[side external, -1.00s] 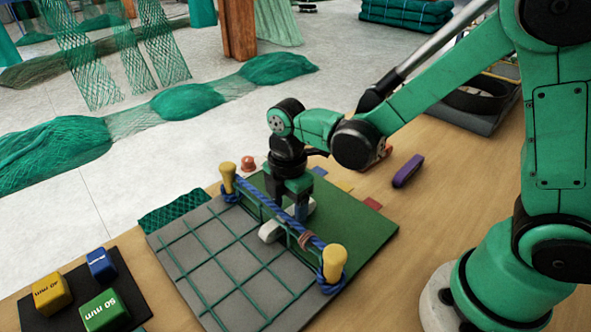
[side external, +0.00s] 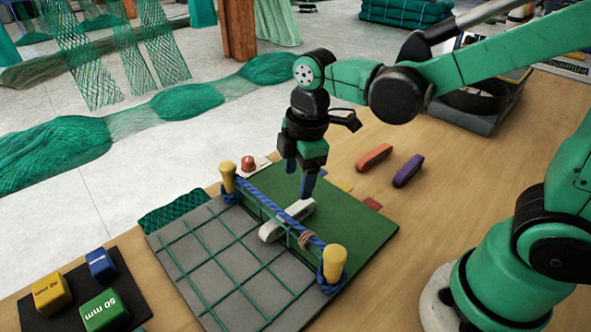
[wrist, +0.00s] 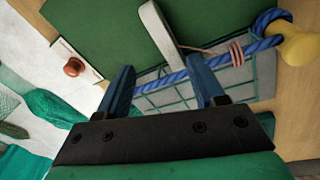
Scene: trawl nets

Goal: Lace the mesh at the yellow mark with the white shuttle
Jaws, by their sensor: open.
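The white shuttle (side external: 288,220) lies slantwise across the blue rope, one end over the grey mesh board and the other over the green mat (side external: 330,220). In the wrist view the shuttle (wrist: 158,32) is beyond the fingertips, with a thin thread running toward pinkish wraps on the rope. My gripper (side external: 298,182) is above the shuttle's far end, open and apart from it. In the wrist view nothing is between my gripper's blue fingers (wrist: 163,73). The green mesh (side external: 220,255) hangs from the rope between two yellow posts. I cannot make out a yellow mark on the mesh.
An orange shuttle (side external: 374,157) and a purple one (side external: 408,171) lie on the table at right. Marked blocks stand on a black tray (side external: 125,275) at front left. A red knob (side external: 248,162) stands behind.

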